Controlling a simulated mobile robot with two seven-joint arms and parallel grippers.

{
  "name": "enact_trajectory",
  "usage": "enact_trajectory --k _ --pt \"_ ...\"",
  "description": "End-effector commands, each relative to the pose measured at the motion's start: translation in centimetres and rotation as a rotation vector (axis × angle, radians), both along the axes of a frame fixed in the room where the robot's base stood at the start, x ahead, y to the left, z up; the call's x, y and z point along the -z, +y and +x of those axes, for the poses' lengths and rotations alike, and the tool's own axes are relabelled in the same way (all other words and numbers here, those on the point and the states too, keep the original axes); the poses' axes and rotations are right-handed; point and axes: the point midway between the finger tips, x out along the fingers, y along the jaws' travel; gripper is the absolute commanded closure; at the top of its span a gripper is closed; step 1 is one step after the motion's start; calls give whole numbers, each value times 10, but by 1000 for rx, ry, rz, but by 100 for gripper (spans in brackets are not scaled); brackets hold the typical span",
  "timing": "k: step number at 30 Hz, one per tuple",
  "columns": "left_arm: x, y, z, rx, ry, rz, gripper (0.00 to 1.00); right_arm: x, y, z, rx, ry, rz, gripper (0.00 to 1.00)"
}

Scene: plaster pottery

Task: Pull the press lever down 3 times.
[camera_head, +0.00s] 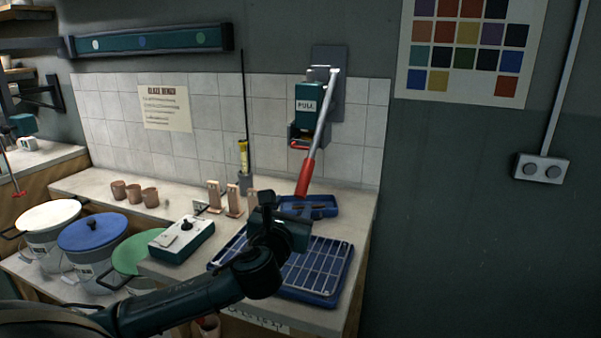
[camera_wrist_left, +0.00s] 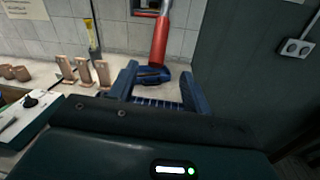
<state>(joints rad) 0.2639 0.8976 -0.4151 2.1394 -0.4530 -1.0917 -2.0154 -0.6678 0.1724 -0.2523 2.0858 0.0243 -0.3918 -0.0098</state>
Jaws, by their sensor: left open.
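The press (camera_head: 309,98) is a teal box marked PULL, mounted on the tiled wall. Its lever (camera_head: 318,130) is a grey bar slanting down to a red grip (camera_head: 305,178). My left gripper (camera_head: 285,206) is in front of and below the red grip in the head view. In the left wrist view the open fingers (camera_wrist_left: 158,88) are apart and empty, and the red grip (camera_wrist_left: 159,42) stands beyond them, above the gap. I see no contact with the lever. My right gripper is in neither view.
A blue tray with a wire rack (camera_head: 318,268) lies on the counter under my left arm. A small blue tray (camera_head: 318,207) sits behind it. A teal control box (camera_head: 181,240), wooden stands (camera_head: 233,201) and lidded buckets (camera_head: 92,233) are to the left. The right wall has an outlet (camera_head: 541,169).

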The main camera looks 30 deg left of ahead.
Motion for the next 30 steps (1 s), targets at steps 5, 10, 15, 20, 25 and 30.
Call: enact_trajectory --k 5,10,15,20,25,30 --pt "-1 7 12 -13 5 16 51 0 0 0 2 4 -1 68" --pt "-2 19 43 -14 4 13 51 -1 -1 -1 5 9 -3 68" --pt "-1 31 77 -12 4 11 51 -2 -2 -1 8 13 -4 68" --pt "-1 40 101 -10 3 10 51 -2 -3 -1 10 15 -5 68" --pt "0 46 116 -10 4 12 51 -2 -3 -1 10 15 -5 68" --pt "0 48 121 -8 4 12 51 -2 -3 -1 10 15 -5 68"
